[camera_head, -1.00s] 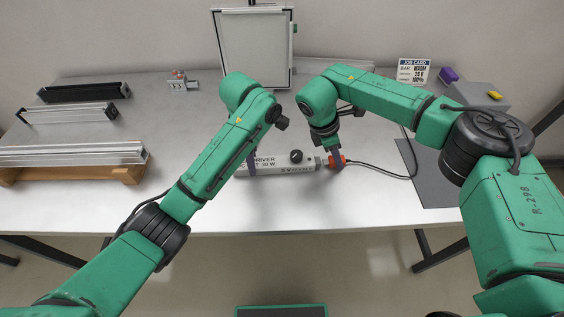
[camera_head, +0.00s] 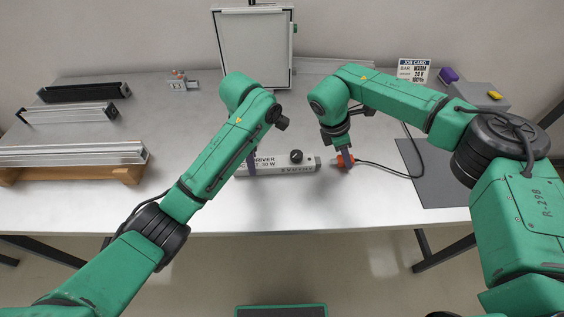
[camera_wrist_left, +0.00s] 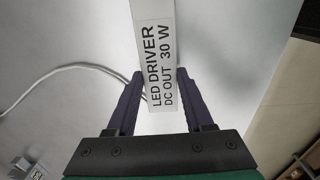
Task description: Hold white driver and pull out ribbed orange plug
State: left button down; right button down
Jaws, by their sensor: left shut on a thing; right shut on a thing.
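The white driver (camera_head: 280,164) lies on the table in the middle of the head view, with a black round knob on top. My left gripper (camera_head: 250,163) is shut on its left part. In the left wrist view the two purple fingers (camera_wrist_left: 160,92) stand on either side of the labelled driver body (camera_wrist_left: 157,45). My right gripper (camera_head: 345,160) is shut on the orange plug (camera_head: 347,164), just right of the driver's end. A small gap shows between plug and driver. A dark cable runs right from the plug. The plug's ribs are too small to make out.
A dark grey mat (camera_head: 424,175) lies at the right. A grey box with a yellow top piece (camera_head: 494,96) and a job card (camera_head: 413,70) stand behind it. Metal bars (camera_head: 75,154) lie at the left. A framed white panel (camera_head: 254,50) stands at the back.

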jog(key=shift+r, duration=2)
pick_arm(q)
jog(key=shift+c, duration=1)
grip_release()
